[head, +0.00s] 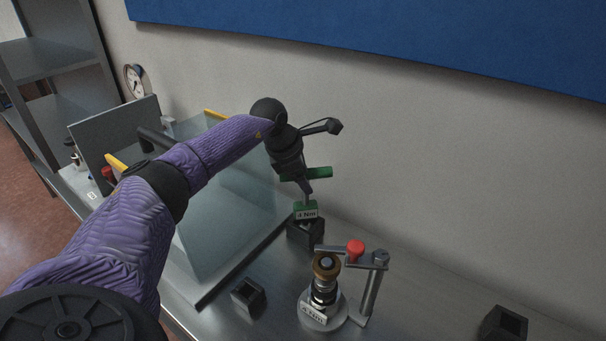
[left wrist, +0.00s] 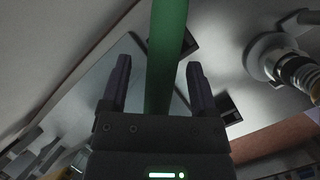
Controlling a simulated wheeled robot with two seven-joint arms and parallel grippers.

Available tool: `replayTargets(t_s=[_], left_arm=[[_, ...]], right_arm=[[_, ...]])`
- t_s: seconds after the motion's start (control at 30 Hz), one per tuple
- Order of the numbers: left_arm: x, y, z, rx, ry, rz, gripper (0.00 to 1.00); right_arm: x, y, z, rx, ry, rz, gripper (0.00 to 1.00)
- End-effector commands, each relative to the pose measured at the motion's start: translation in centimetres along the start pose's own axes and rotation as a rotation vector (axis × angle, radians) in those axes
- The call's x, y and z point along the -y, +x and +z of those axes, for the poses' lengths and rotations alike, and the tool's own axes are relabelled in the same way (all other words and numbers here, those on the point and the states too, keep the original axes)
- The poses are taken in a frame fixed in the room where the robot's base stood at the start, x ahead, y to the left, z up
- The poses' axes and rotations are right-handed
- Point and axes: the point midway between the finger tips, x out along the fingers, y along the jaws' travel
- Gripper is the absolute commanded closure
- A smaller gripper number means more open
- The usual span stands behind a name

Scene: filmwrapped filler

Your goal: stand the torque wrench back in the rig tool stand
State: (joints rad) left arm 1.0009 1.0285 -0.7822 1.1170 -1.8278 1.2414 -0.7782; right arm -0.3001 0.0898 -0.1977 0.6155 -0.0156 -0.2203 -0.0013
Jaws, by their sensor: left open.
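The torque wrench shows as a green bar (head: 318,173) running crosswise at my left gripper (head: 303,187). Below it is a green block with a "4 Nm" label (head: 306,212), at the top of a black square socket (head: 305,233). The gripper hides how bar and block connect. In the left wrist view, the green bar (left wrist: 166,60) passes between the two fingers of my left gripper (left wrist: 158,85). The fingers are open, with a visible gap on each side. My right gripper is not in view.
A rig (head: 323,290) with a round "4 Nm" base, brown-topped spindle and red-knobbed arm stands in front. Empty black sockets stand at front left (head: 248,295) and far right (head: 504,325). A translucent panel (head: 225,205) stands under my left arm. The bench at right is mostly clear.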

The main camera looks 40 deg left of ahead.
Motion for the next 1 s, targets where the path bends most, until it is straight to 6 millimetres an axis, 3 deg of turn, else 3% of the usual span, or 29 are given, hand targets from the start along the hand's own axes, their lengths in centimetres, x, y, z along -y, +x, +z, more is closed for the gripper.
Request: replayTargets(t_s=[0.17, 0.5, 0.6, 1.0], left_arm=[[-0.2, -1.3, 0.1, 0.001, 0.001, 0.003, 0.23], [-0.2, -9.8, 0.2, 0.002, 0.000, 0.004, 0.23], [-0.1, -11.3, 0.1, 0.002, 0.000, 0.003, 0.23], [-0.1, -12.3, 0.1, 0.001, 0.000, 0.000, 0.23]], right_arm=[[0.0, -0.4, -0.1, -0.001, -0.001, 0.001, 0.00], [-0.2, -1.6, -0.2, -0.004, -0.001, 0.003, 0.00], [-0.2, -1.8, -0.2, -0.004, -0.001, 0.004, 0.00], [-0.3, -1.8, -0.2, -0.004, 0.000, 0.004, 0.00]])
